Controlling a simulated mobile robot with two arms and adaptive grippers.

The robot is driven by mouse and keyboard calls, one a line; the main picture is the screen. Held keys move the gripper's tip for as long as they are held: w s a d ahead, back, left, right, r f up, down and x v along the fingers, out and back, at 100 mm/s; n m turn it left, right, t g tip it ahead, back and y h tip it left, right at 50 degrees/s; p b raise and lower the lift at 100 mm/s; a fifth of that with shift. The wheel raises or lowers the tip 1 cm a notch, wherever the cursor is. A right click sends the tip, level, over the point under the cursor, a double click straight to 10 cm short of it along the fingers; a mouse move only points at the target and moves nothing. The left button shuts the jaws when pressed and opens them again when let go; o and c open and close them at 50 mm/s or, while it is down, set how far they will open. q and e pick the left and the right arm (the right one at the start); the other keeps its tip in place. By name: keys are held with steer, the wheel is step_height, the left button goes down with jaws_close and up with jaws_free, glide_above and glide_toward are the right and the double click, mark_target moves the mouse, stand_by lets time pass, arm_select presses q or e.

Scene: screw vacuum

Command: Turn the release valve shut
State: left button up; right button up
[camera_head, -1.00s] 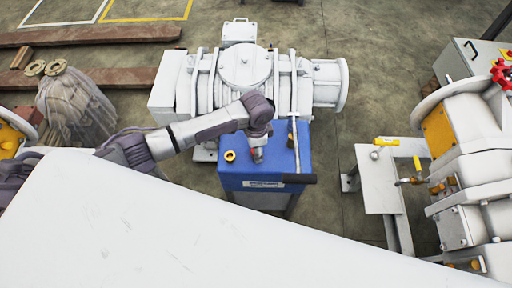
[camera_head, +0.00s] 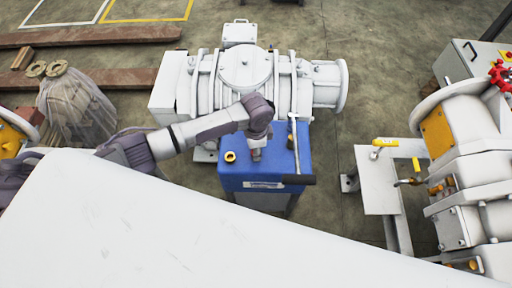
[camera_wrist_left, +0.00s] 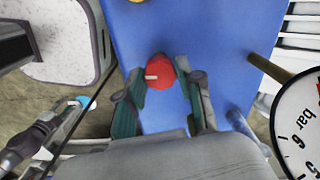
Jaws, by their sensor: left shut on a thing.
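The release valve shows as a red knob (camera_wrist_left: 160,72) on the blue unit (camera_wrist_left: 205,35) in the left wrist view. The blue unit also shows in the head view (camera_head: 240,178), in front of a white pump. My left gripper (camera_wrist_left: 158,76) is shut on the red knob, one finger on each side of it. A small white mark is visible on the knob's left side. In the head view my left gripper (camera_head: 255,154) points down onto the top of the blue unit, and the knob is hidden there. My right gripper is not in view.
A dial gauge (camera_wrist_left: 303,125) stands close on the right in the wrist view. The white pump (camera_head: 243,72) stands behind.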

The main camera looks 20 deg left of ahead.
arm_select(q)
steer(key=m+p, duration=0.1)
steer(key=m, duration=0.2)
steer(key=shift+r+p, duration=0.15)
steer(key=shift+p, duration=0.25)
steer(key=m+p, duration=0.1)
steer(key=m, duration=1.2)
steer(key=shift+m, duration=0.6)
steer(key=o, duration=1.2)
steer(key=shift+c, duration=0.2)
step_height(320, 180, up, 12)
